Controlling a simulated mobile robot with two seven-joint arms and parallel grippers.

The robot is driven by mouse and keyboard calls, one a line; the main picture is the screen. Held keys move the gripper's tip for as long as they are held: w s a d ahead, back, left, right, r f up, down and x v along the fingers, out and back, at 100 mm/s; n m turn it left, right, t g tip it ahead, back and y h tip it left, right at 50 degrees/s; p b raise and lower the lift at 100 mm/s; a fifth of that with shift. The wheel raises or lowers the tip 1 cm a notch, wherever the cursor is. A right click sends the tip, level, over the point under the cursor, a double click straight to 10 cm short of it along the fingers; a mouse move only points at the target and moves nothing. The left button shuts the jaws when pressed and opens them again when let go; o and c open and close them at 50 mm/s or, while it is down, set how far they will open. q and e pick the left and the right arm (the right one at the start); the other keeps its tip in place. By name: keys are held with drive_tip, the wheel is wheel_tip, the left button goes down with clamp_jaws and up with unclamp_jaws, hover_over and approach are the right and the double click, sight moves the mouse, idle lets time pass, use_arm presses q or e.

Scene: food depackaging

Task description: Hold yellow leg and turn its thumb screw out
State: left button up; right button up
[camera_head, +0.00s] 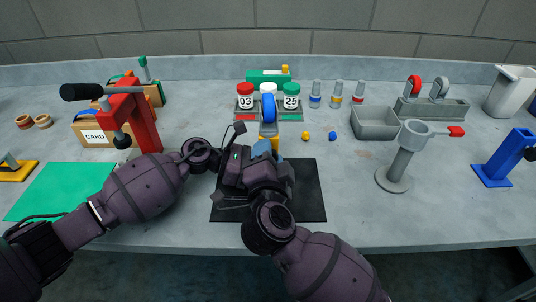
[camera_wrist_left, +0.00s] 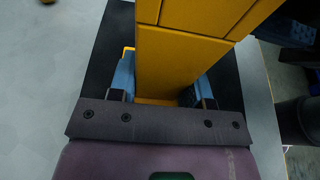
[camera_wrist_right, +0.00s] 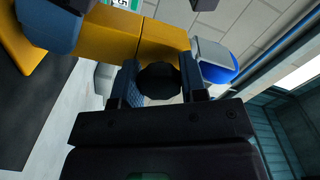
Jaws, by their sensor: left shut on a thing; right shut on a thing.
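The yellow leg (camera_wrist_left: 172,62) fills the middle of the left wrist view, between the blue fingertips of my left gripper (camera_wrist_left: 163,84), which is shut on it. In the right wrist view a yellow part (camera_wrist_right: 115,38) runs across the upper left. A dark round thumb screw (camera_wrist_right: 158,82) sits just below it, between the fingers of my right gripper (camera_wrist_right: 159,76), which is shut on the screw. In the head view both grippers crowd together over the black mat (camera_head: 308,190) and hide the screw and most of the leg; a little yellow (camera_head: 268,130) shows above them.
Lidded jars (camera_head: 245,96) stand on a rack further back. A red press (camera_head: 140,115) and a green mat (camera_head: 60,190) are at left. A grey post stand (camera_head: 398,165) and a grey bin (camera_head: 375,122) are at right.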

use_arm(q)
drive_tip(key=shift+f, duration=0.1)
use_arm(e)
drive_tip(key=n, duration=0.4)
drive_tip(key=shift+n, duration=2.8)
drive_tip(key=o, duration=0.9)
drive_tip(key=s, duration=1.2)
